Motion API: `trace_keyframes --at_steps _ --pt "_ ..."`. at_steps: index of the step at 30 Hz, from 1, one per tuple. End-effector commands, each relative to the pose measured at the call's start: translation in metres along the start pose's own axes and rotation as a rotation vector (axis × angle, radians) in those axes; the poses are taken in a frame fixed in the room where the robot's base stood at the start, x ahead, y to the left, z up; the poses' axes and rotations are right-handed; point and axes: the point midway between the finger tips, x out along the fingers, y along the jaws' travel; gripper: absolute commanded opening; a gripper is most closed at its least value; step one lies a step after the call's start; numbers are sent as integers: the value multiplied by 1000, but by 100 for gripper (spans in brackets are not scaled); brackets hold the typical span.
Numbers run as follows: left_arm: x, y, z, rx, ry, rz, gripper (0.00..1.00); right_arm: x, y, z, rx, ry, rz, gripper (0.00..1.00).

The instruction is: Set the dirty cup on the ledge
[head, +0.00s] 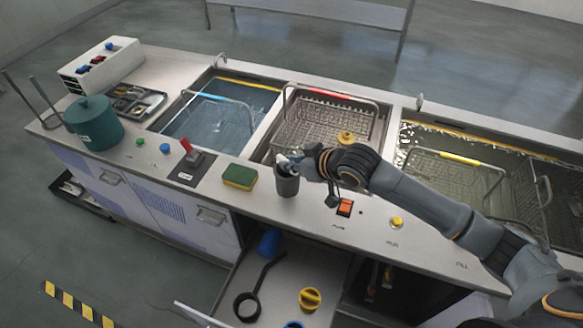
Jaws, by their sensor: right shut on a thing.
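A dark grey cup (287,183) is upright at the front ledge (315,208) of the counter, just right of a sponge. My right gripper (289,164) comes in from the right and is shut on the cup at its rim. The gripper and wrist cover part of the cup's top. I cannot tell whether the cup's base touches the ledge or is just above it. My left gripper is not in view.
A green and yellow sponge (239,177) lies left of the cup. Behind are three tank bays with wire baskets (325,118). A red-handled switch (191,158) and an orange switch (345,207) are on the ledge. An open drawer (270,292) with tools is below.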

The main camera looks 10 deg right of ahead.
Motion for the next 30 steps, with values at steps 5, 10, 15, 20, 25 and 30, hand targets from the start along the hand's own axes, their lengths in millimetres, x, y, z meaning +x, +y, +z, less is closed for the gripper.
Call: trace_keyframes --at_steps 5,10,15,20,25,30 --pt "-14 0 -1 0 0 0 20 12 -2 19 1 -5 -2 0" --pt "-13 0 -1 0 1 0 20 14 -2 22 -1 -2 -2 0" --pt "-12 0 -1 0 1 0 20 15 -2 23 0 -2 -2 0" --pt "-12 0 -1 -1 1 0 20 16 -1 24 0 -3 -1 31" --pt "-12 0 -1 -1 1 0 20 16 -1 24 0 -3 -1 35" --pt "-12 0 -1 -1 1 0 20 15 -1 23 -1 -3 -1 35"
